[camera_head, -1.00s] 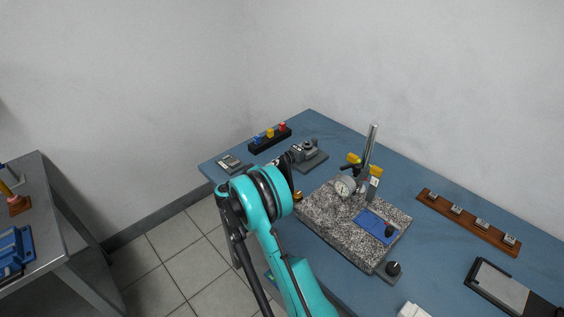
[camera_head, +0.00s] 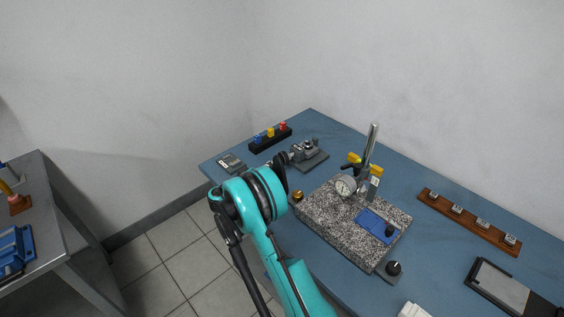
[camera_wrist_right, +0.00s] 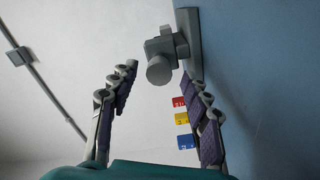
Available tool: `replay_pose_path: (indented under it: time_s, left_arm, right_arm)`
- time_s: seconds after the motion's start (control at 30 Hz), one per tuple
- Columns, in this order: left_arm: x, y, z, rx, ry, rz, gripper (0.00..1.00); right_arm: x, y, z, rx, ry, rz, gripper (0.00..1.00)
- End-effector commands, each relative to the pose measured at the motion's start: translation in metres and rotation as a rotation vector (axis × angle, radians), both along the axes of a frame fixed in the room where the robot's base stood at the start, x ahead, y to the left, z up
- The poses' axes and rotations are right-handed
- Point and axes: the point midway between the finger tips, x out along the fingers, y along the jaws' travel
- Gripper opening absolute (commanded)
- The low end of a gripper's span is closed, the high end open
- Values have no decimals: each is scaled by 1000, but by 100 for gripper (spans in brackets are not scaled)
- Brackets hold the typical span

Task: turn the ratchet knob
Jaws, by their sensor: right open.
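The grey micrometer-like device (camera_head: 309,152) stands on a flat base at the far left part of the blue table. Its round grey knob (camera_wrist_right: 160,71) faces the camera in the right wrist view. My right gripper (camera_wrist_right: 158,82) is open, with one purple-padded finger on each side of the line to the knob. The knob appears between the fingertips and a little beyond them, with no visible contact. In the head view my teal wrist hides most of the gripper beside the device. My left gripper is not in view.
A black holder with blue, yellow and red blocks (camera_head: 270,138) stands behind the device. A small grey gauge box (camera_head: 231,163) lies left. A granite plate with a dial-gauge stand (camera_head: 345,187) is to the right, with a small brass piece (camera_head: 298,196) near its corner.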

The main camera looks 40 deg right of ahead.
Motion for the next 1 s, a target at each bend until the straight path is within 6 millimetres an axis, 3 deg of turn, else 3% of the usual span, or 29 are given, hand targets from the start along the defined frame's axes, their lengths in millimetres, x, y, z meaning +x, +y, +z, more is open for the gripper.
replay_pose_path:
  time_s: [0.2, 0.4, 0.6, 1.0]
  left_arm:
    - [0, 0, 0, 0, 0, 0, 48]
    - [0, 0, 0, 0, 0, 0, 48]
    - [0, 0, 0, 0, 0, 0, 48]
    - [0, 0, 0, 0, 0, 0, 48]
  right_arm:
    - [-3, 51, 0, 1, 0, 4, 48]
    - [-7, 83, 0, 0, 0, 1, 48]
    - [-8, 94, 0, 0, 0, -1, 48]
    - [-8, 94, 0, 0, 0, -1, 48]
